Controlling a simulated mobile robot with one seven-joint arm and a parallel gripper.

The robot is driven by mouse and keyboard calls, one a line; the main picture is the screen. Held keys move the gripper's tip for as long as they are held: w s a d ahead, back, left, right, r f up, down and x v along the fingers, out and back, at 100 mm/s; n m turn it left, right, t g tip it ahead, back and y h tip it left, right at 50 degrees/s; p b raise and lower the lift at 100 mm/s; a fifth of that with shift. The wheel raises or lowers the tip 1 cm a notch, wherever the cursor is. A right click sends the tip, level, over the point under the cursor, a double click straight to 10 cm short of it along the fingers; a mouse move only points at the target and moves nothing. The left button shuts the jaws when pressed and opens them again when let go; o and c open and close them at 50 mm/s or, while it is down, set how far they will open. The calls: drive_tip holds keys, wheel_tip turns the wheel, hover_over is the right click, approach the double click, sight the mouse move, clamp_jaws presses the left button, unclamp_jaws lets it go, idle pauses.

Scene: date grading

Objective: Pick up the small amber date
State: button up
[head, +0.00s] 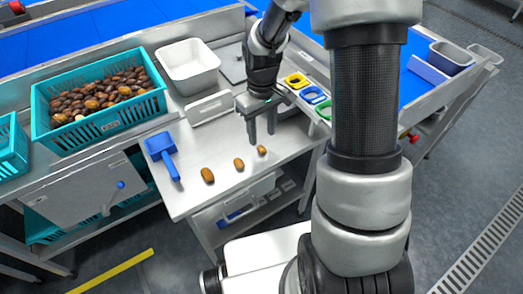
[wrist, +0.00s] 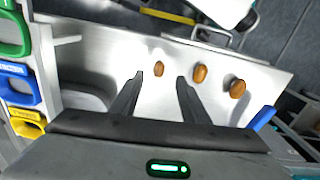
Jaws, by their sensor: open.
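Three dates lie in a slanting row on the steel table. The smallest, an amber-brown date (head: 262,150), is at the right end in the head view. It also shows in the wrist view (wrist: 158,54), ahead of the gap between the fingertips. A middle date (head: 239,164) and a larger date (head: 207,175) lie to its left; in the wrist view the middle date (wrist: 200,74) and larger date (wrist: 237,88) are to its right. My gripper (head: 261,137) is open and empty, pointing down just behind the small date. Both fingers show in the wrist view (wrist: 160,80).
A blue scoop (head: 161,147) lies left of the dates. A teal crate (head: 97,136) of dates and a white bin (head: 188,66) stand behind. Yellow, blue and green rings (head: 297,80) line the right side. The steel table (head: 225,192) is bare around the dates.

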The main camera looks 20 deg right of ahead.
sight(262, 147)
drive_tip(key=f, duration=0.3)
drive_tip(key=f+b, duration=0.1)
drive_tip(key=f, duration=0.2)
drive_tip(key=shift+w+f, duration=0.2)
drive_tip(key=shift+f, duration=0.05)
drive_tip(key=c, duration=0.8)
